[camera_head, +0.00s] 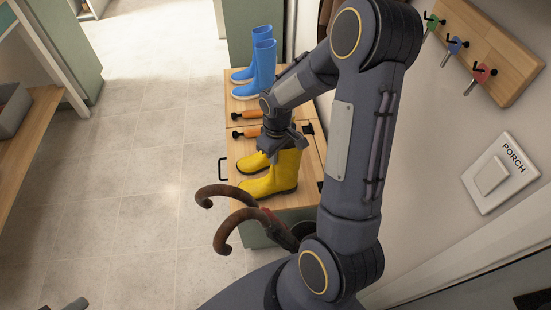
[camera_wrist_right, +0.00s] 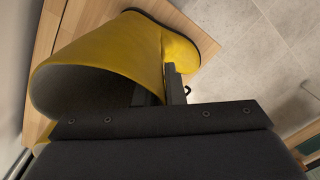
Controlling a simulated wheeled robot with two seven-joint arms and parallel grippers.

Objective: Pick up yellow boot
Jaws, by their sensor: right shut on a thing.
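A pair of yellow boots stands on a wooden bench top. The nearer yellow boot (camera_head: 277,179) has its toe to the left, and the other yellow boot (camera_head: 252,163) stands just behind it, partly hidden. My right gripper (camera_head: 283,148) is at the top of the nearer boot's shaft. In the right wrist view, the fingers (camera_wrist_right: 173,88) are shut on the wall of a yellow boot (camera_wrist_right: 105,60), one finger inside the open shaft. The boot looks upright, and I cannot tell whether it is lifted. My left gripper is not in view.
Blue boots (camera_head: 261,65) stand at the bench's far end. Orange-handled tools (camera_head: 246,132) lie between the pairs. Brown curved handles (camera_head: 232,215) rise at the near end. A wall with hooks (camera_head: 480,75) and a switch (camera_head: 492,176) is on the right. Tiled floor (camera_head: 140,150) is open on the left.

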